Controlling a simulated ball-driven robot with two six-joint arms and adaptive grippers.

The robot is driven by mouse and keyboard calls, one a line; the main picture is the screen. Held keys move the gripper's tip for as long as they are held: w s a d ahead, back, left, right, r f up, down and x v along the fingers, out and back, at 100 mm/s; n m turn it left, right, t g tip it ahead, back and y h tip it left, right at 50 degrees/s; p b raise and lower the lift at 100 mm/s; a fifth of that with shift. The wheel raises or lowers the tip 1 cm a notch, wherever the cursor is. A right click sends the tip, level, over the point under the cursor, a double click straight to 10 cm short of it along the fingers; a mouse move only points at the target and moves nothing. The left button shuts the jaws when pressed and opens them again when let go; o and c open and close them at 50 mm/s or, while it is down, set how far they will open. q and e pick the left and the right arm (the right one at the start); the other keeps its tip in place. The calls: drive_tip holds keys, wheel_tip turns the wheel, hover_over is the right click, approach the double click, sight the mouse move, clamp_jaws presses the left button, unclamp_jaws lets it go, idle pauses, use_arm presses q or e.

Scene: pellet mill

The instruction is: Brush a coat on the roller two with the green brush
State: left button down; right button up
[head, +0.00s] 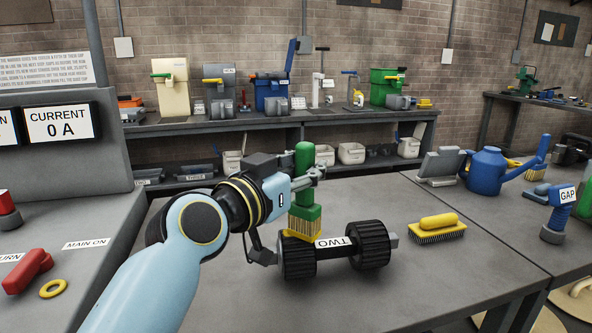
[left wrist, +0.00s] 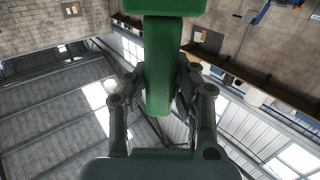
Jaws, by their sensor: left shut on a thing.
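The green brush (head: 306,212) is upright with its yellow bristles pointing down, at the left part of roller two. My left gripper (head: 312,177) is shut on its handle; the green handle also shows between the fingers in the left wrist view (left wrist: 160,70). Roller two (head: 372,240) lies on the grey table, with two black ridged wheels and a white label reading TWO, upside down in the picture. The bristles are at the roller's left wheel and label; I cannot tell if they touch it. My right gripper is not in view.
A yellow wire brush (head: 437,228) lies right of the roller on the table (head: 440,285). A blue watering can (head: 487,170), a grey stand (head: 440,165) and a blue GAP tool (head: 556,215) stand further right. A control panel (head: 60,150) with red handles is left.

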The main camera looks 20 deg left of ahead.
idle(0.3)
use_arm(q)
drive_tip(key=shift+w+a, duration=0.3)
drive_tip(key=shift+w, duration=0.1)
drive_tip(key=shift+s+a, duration=0.1)
drive_tip(key=shift+s+a, duration=0.3)
drive_tip(key=shift+a, duration=0.2)
drive_tip(key=shift+s+a, duration=0.25)
drive_tip(key=shift+a, duration=0.2)
drive_tip(key=shift+w, duration=0.1)
